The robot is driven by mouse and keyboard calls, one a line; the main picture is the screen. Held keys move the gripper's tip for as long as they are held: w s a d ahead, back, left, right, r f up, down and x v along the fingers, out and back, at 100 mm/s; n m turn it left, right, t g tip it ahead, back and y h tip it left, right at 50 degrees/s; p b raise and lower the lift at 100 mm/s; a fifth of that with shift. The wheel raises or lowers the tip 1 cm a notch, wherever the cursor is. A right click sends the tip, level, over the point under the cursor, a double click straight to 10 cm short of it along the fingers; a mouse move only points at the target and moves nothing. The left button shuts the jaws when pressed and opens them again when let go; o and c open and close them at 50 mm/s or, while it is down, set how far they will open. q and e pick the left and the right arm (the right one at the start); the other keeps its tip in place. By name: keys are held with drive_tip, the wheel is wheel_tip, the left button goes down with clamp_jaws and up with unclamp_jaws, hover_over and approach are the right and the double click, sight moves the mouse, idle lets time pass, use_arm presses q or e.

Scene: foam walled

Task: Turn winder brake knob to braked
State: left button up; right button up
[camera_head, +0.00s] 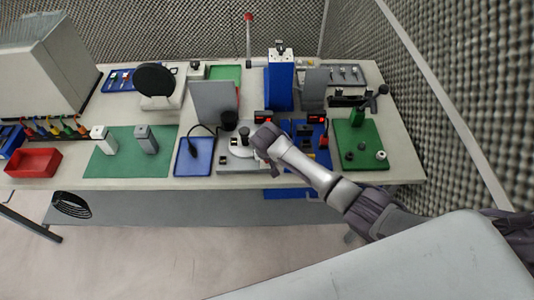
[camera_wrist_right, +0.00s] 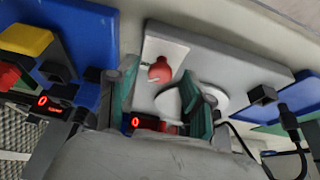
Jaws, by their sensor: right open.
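A red rounded knob (camera_wrist_right: 160,70) sits on a light grey panel (camera_wrist_right: 150,48) in the right wrist view; it looks like the brake knob, though I cannot read any marking or its setting. My right gripper (camera_wrist_right: 160,90) is open, with one finger on each side of the knob in that view. I cannot tell whether either finger touches it. In the head view my right gripper (camera_head: 266,158) is over the right side of the grey unit (camera_head: 236,166) and hides the knob. A white disc (camera_wrist_right: 212,98) lies beside the right finger. My left gripper is not in view.
A blue tray (camera_head: 194,157) with a black cabled tool lies left of the unit. A blue board (camera_head: 313,160) with red displays and a green board (camera_head: 361,142) stand to the right. The green mat (camera_head: 122,165) has free room.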

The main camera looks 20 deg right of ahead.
drive_tip(key=v, duration=1.1)
drive_tip(key=shift+s+r, duration=0.2)
drive_tip(key=shift+r, duration=0.05)
drive_tip(key=s+a+f+n+y, duration=0.1)
drive_tip(key=s+f+n+y, duration=0.15)
drive_tip(key=s, duration=0.85)
drive_tip(key=s+d+r+n+h, duration=0.1)
drive_tip(key=s+d, duration=0.2)
drive_tip(key=s, duration=0.6)
drive_tip(key=s+d+r+n, duration=0.1)
drive_tip(key=s+d+n, duration=0.15)
drive_tip(key=s, duration=0.65)
wheel_tip(320, 180, down, 31)
drive_tip(key=g+b, duration=0.2)
drive_tip(key=b, duration=0.5)
drive_tip(key=s+d+f+b, duration=0.1)
drive_tip(key=s+f+b, duration=0.2)
drive_tip(key=s+f, duration=0.5)
drive_tip(key=s+d+f+g+b, duration=0.1)
drive_tip(key=s+d+f+b, duration=0.1)
drive_tip(key=s+f, duration=0.7)
wheel_tip(320, 180, down, 8)
drive_tip(key=shift+r+b, duration=0.25)
drive_tip(key=shift+b, duration=0.5)
drive_tip(key=shift+s+d, duration=0.1)
drive_tip(key=shift+s, duration=0.05)
